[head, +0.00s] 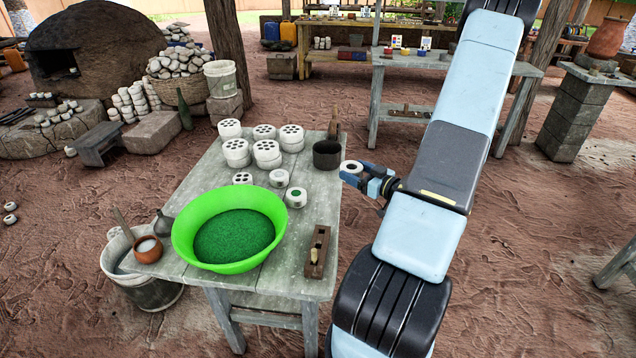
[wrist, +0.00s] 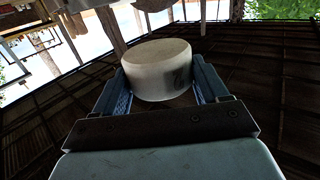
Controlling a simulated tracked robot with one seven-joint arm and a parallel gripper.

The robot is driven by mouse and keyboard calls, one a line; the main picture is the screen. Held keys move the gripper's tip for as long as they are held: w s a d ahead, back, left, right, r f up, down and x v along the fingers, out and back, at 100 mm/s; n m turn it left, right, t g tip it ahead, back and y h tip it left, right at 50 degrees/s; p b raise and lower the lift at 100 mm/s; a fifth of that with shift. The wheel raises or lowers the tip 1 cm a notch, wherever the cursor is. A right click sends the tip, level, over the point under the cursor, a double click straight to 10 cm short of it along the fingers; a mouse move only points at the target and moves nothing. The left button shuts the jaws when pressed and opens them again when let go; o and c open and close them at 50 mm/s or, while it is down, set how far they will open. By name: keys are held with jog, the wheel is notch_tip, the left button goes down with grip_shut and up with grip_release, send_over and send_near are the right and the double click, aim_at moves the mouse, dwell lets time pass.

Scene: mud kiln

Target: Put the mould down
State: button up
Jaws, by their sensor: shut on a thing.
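A small round white mould (head: 351,167) with a dark hollow in its top is held in my gripper (head: 356,175). In the wrist view the mould (wrist: 158,68) sits between both fingers, its pale side showing a dark mark. My gripper is shut on it, just off the right edge of the grey wooden table (head: 200,190), near a dark round pot (head: 327,154). The mould looks raised clear of the table, though its exact height is hard to tell. Other white moulds stand on the table: one with green fill (head: 296,197), one beside it (head: 279,178), and several with many holes (head: 265,150).
A bright green basin (head: 229,228) of green grains fills the table's front. A wooden tool (head: 318,250) lies at the right front, and an orange-brown cup (head: 147,249) stands at the left corner. The right side of the tabletop between pot and wooden tool is bare.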

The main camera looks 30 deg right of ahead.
jog(key=w+a+f, duration=0.2)
jog(key=w+f, duration=0.2)
jog(key=w, duration=0.5)
send_over(327, 189)
jog(key=f, duration=0.4)
jog(key=shift+s+f, duration=0.35)
jog(key=shift+w+f, duration=0.15)
jog(key=shift+f, duration=0.05)
jog(key=shift+w+f, duration=0.15)
jog(key=shift+f, duration=0.75)
jog(key=shift+w+f, duration=0.1)
jog(key=shift+f, duration=0.75)
jog(key=shift+f, duration=0.1)
jog(key=o, duration=1.2)
jog(key=shift+s, duration=0.1)
